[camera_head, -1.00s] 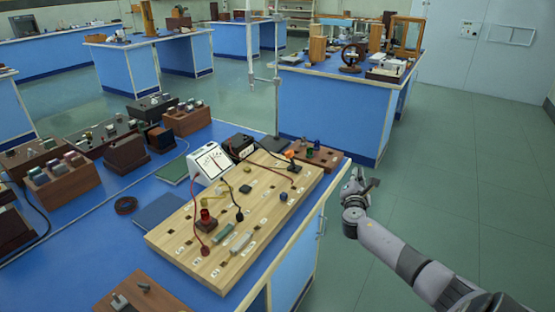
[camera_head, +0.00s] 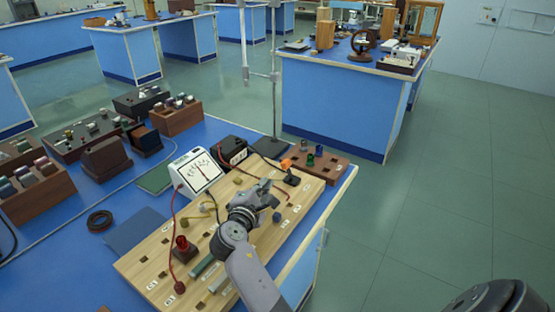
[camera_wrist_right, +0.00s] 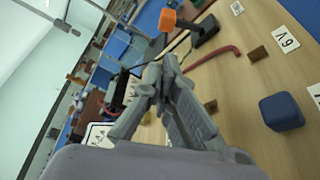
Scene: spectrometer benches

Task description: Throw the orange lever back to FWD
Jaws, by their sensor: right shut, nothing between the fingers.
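The orange lever (camera_head: 286,164) stands on a dark base at the far right end of the wooden board (camera_head: 150,268). In the right wrist view the orange lever handle (camera_wrist_right: 167,19) shows at the top, beyond the fingertips. My right gripper (camera_head: 262,188) is over the board, short of the lever and apart from it. Its fingers (camera_wrist_right: 160,66) are shut with nothing between them. Any FWD marking is too small to read. My left gripper is not in view.
A white meter (camera_head: 196,172) stands behind the board, with red and black wires running from it. A blue knob block (camera_wrist_right: 281,111) sits beside my right fingers. A red lamp (camera_head: 183,248) is at the near left. A metal stand (camera_head: 274,100) rises behind the lever.

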